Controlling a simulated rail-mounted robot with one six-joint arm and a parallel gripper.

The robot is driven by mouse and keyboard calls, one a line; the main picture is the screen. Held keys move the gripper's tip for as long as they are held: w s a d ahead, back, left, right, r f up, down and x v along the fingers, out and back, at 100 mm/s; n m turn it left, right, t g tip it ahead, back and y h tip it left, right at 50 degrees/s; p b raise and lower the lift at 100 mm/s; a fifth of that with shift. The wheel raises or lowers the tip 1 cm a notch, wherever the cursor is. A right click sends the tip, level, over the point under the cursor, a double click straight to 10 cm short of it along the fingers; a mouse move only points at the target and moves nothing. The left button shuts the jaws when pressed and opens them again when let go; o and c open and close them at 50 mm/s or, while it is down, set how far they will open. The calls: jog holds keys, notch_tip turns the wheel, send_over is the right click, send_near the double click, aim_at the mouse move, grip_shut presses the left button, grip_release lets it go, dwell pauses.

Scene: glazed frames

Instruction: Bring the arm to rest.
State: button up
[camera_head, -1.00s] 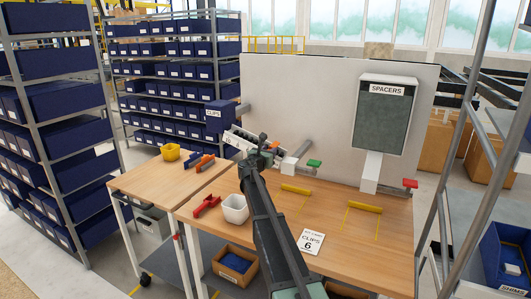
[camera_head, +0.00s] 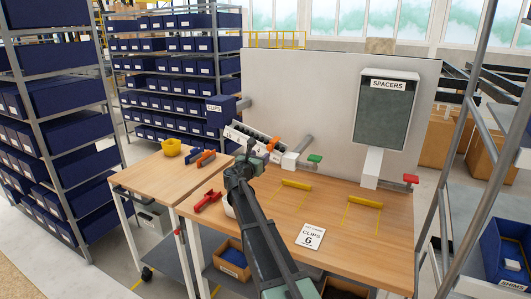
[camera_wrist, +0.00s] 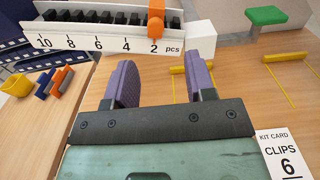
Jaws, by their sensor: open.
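My arm (camera_head: 262,232) reaches up over the workbench, with my gripper (camera_head: 248,150) near the clips dispenser's left half. In the wrist view my gripper (camera_wrist: 161,82) has two purple fingers spread apart, with nothing between them. The white dispenser scale (camera_wrist: 105,38), marked 10 to 2 pcs, lies beyond the fingertips. Its orange slider (camera_wrist: 155,22) stands at the 2; it also shows in the head view (camera_head: 273,144). My arm hides most of a white bowl (camera_head: 228,207) on the bench.
A kit card (camera_head: 310,237) reading CLIPS 6 lies on the bench (camera_head: 340,249). Red clamps (camera_head: 207,201) lie at left. A SPACERS dispenser (camera_head: 386,120) and a grey panel (camera_head: 315,95) stand behind. Yellow bars (camera_head: 364,202) mark bare wood. A side table (camera_head: 150,177) holds a yellow cup (camera_head: 172,148).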

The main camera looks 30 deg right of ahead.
jog(key=shift+s+a, duration=0.3)
jog(key=shift+a, duration=0.05)
jog(key=s+a+f+m+g+y, duration=0.2)
jog(key=s+f+m+g+y, duration=0.15)
jog(key=s+f+m, duration=0.45)
jog(key=s+a+f+m+g+y, duration=0.2)
jog(key=s+f+m+g, duration=0.2)
jog(key=s+m, duration=0.65)
jog(key=s+a+f+m+g+y, duration=0.1)
jog(key=s+a+f+m+y, duration=0.1)
jog(key=s+a, duration=0.7)
jog(key=s+a+f+m+g+y, duration=0.2)
jog(key=s+a+m+y, duration=0.3)
jog(key=s+a, duration=0.4)
jog(key=shift+s+f+y, duration=0.5)
jog(key=shift+f+y, duration=0.1)
jog(key=shift+y, duration=0.25)
